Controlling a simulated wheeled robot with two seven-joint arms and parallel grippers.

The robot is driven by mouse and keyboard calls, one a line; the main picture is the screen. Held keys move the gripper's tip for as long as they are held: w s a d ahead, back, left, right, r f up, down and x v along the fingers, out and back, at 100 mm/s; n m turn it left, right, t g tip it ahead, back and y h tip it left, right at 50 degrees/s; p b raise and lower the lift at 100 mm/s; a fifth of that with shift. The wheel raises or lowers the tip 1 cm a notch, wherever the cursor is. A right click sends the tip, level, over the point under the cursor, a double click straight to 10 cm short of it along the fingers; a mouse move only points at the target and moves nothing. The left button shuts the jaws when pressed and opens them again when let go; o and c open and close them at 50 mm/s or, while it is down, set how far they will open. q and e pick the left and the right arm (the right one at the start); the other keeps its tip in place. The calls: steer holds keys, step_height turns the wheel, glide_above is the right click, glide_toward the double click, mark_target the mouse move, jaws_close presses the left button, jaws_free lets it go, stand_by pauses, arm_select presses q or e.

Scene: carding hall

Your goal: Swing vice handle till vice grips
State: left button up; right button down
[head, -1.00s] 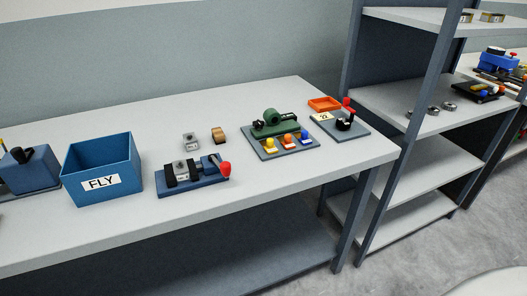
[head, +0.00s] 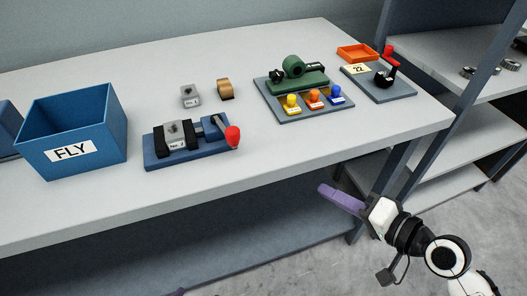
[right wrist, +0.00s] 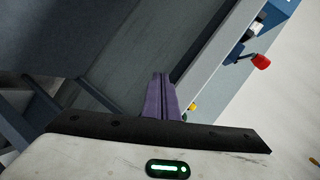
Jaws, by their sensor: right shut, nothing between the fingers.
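The vice (head: 205,147) lies on the table, with a blue base and black jaws. A grey labelled block (head: 177,134) sits between its jaws; I cannot tell whether they press on it. The vice handle ends in a red knob (head: 233,136) at its right end, also in the right wrist view (right wrist: 261,62). My right gripper (head: 322,188) has purple fingers, shut and empty, in front of the table edge, right of the vice and apart from the handle. Its fingers also show in the right wrist view (right wrist: 160,78). A purple sliver at the bottom edge may be my left gripper (head: 177,292).
A blue FLY bin (head: 75,155) stands left of the vice. A grey block (head: 190,96) and a brown piece (head: 225,89) lie behind it. A board with coloured knobs (head: 285,107) and an orange tray (head: 357,53) are farther right. The table's front edge lies between my gripper and the vice.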

steer(key=a+r+g+y+b, duration=0.1)
steer(key=a+r+y+b, duration=0.15)
steer(key=r, duration=0.45)
steer(key=a+r+g+y+b, duration=0.1)
steer(key=r+y, duration=0.3)
steer(key=r, duration=0.4)
steer(key=shift+m, duration=0.4)
steer(key=p+x, duration=0.2)
steer(key=x, duration=0.7)
steer(key=shift+a, duration=0.25)
steer(key=a, duration=0.1)
steer(key=s+a+p, duration=0.1)
steer(key=a, duration=0.1)
steer(key=shift+f, duration=0.15)
steer(key=shift+a, duration=0.3)
arm_select(q)
steer(key=shift+w+d+f, duration=0.2)
steer(key=shift+w+d, duration=0.1)
steer(key=shift+w, duration=0.35)
arm_select(e)
steer(key=shift+t, duration=0.3)
steer(key=shift+f, duration=0.1)
